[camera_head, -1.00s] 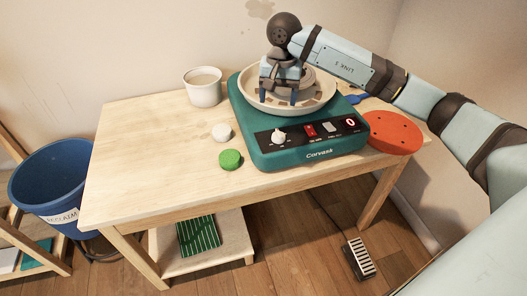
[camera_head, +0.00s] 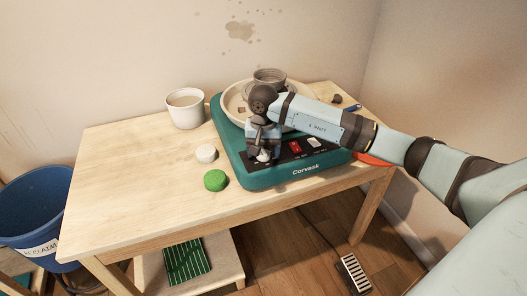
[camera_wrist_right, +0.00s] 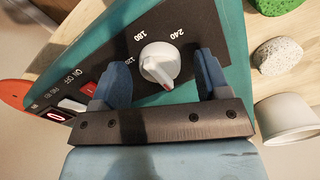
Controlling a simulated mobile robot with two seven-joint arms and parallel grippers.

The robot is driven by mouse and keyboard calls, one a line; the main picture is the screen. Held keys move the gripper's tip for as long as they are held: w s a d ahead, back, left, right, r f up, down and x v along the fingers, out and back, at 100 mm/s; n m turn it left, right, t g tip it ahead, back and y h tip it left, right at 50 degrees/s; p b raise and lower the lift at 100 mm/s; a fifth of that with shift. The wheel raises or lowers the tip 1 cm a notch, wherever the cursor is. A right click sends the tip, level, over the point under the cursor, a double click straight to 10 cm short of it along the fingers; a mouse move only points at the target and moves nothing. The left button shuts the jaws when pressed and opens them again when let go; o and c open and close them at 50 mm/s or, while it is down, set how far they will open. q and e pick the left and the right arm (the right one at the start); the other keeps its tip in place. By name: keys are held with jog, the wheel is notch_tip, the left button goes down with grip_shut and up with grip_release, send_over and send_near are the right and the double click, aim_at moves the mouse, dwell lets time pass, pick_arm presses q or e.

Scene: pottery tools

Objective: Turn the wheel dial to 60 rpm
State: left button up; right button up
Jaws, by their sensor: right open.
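The wheel dial is a white knob with a red pointer mark; it shows in the right wrist view (camera_wrist_right: 157,64) and partly in the head view (camera_head: 263,156). Labels 120, 180 and 240 are readable around it; the red mark points toward the gripper's palm side, away from them. My right gripper (camera_wrist_right: 160,60) is open, one blue finger on each side of the knob; I cannot tell if they touch it. In the head view the right gripper (camera_head: 262,146) is over the front-left of the green wheel base (camera_head: 238,160). The display (camera_wrist_right: 56,115) reads 0. My left gripper is not seen.
A red switch (camera_head: 295,147) and a white switch (camera_head: 313,142) sit right of the dial. A grey pot (camera_head: 270,76) stands in the splash pan (camera_head: 232,100). A white cup (camera_head: 186,110), pale stone (camera_head: 206,153) and green sponge (camera_head: 215,180) are left. The table's left side is clear.

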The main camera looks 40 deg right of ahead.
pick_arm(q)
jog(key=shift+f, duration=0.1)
pick_arm(e)
jog(key=shift+f, duration=0.15)
jog(key=c, duration=0.9)
